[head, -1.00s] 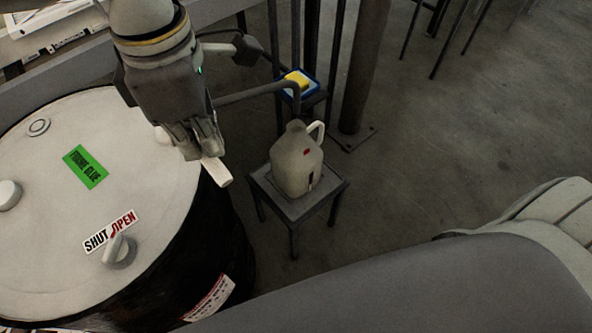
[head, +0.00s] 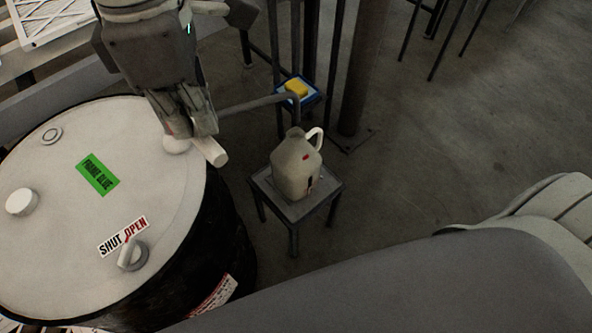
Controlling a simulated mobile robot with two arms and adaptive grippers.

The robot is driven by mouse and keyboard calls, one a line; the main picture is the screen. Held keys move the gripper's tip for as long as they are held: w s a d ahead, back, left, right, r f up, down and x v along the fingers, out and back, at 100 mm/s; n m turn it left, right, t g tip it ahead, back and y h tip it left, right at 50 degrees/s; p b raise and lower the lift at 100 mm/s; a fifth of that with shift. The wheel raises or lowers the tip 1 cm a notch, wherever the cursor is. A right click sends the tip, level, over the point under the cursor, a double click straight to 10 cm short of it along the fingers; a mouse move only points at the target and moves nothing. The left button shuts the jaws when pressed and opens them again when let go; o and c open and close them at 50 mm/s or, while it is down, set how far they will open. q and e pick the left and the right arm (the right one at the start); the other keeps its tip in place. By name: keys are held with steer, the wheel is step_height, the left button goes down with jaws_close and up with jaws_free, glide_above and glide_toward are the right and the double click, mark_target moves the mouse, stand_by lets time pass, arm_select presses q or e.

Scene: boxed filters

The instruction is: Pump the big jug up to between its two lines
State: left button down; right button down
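The big jug (head: 292,172), pale with a handle and a small red mark, stands upright on a small grey stand (head: 265,188). The grey spout pipe (head: 258,101) bends down at the jug's mouth. A dark mark shows low on the jug; its two lines and fill level are too small to read. My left gripper (head: 196,137) is shut on the white pump handle (head: 212,153) above the drum's right rim; the handle's end sticks out past the fingers. The drum (head: 60,240) has a green glue label and a valve lever (head: 131,254) beside a SHUT/OPEN label. My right gripper is out of view.
A blue tray with a yellow sponge (head: 296,88) sits behind the jug. A dark post (head: 361,70) stands to its right. The floor right of the stand is clear.

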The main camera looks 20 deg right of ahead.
arm_select(q)
step_height(320, 180, up, 7)
steer(key=p, duration=0.3)
steer(key=shift+f+p, duration=0.1)
steer(key=shift+p, duration=0.2)
stand_by(0.8)
